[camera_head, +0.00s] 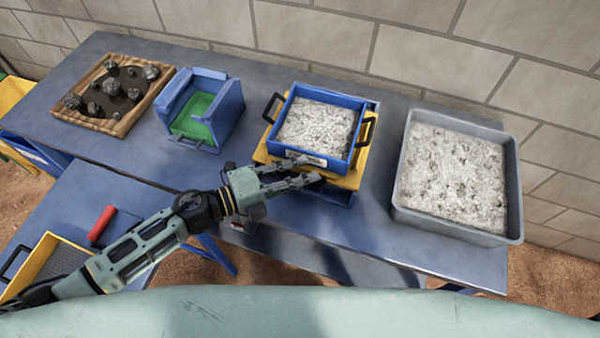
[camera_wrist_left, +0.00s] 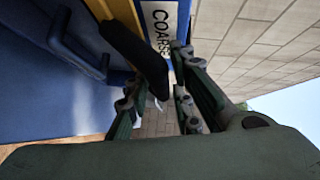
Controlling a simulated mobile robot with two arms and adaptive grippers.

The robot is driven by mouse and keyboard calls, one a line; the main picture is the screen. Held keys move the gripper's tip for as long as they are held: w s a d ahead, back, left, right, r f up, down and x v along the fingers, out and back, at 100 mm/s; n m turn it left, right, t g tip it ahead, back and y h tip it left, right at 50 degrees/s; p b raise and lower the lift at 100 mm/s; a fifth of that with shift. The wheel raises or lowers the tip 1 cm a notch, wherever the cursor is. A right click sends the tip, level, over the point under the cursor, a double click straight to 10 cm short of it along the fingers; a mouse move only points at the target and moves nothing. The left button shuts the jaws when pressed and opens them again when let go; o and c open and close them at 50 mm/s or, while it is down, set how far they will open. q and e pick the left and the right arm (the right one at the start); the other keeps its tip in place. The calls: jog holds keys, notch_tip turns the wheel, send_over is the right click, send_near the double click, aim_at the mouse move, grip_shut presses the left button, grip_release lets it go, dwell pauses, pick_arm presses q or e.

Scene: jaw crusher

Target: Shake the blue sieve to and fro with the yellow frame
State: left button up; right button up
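The blue sieve (camera_head: 350,157), with pale grey grit in it and black handles on its left and right sides, sits on the yellow frame (camera_head: 345,181). My left gripper (camera_head: 305,171) is at the front of the sieve and frame, its two fingers spread apart. In the left wrist view, a black handle (camera_wrist_left: 138,52) lies between the fingers of the left gripper (camera_wrist_left: 160,80), close to a white label reading "COARSE" (camera_wrist_left: 160,25). I see no firm grip on the handle; some contact is hidden. My right gripper is not in view.
A grey tub of grit (camera_head: 510,190) stands right of the sieve. A blue box with a green inside (camera_head: 225,105) and a wooden tray of dark rocks (camera_head: 90,122) stand left. A lower bench holds a red-handled tool (camera_head: 101,225) and a yellow tray (camera_head: 40,262).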

aim_at(308, 156)
pick_arm(q)
jog(key=shift+c, duration=0.3)
grip_shut()
jog(key=w, duration=0.2)
jog(key=w+d, duration=0.1)
jog(key=w, duration=0.2)
jog(key=shift+w+d+f, duration=0.1)
jog(key=shift+w+d, duration=0.2)
jog(key=shift+d, duration=0.05)
jog(key=shift+s, duration=0.1)
jog(key=shift+o, duration=0.3)
grip_release()
